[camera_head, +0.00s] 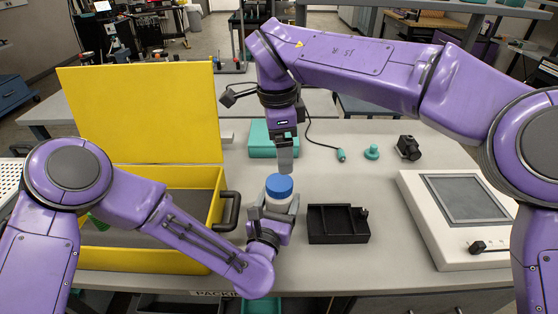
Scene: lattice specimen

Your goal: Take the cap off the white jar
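The white jar (279,202) stands upright near the front middle of the table, with its blue cap (279,184) on top. My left gripper (275,211) comes in from the front left, with its fingers on both sides of the jar's body, and looks shut on it. The lower part of the jar is hidden by this gripper. My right gripper (286,160) points down just above the cap, a little behind it in the picture. Its fingers overlap from this side, so I cannot tell whether they are open. They look apart from the cap.
A black divided tray (338,237) lies right of the jar. A yellow open case (215,207) stands at left. A teal box (262,140), a teal knob-shaped piece (372,152) and a black device (408,148) sit behind. A white panel device (424,222) is at right.

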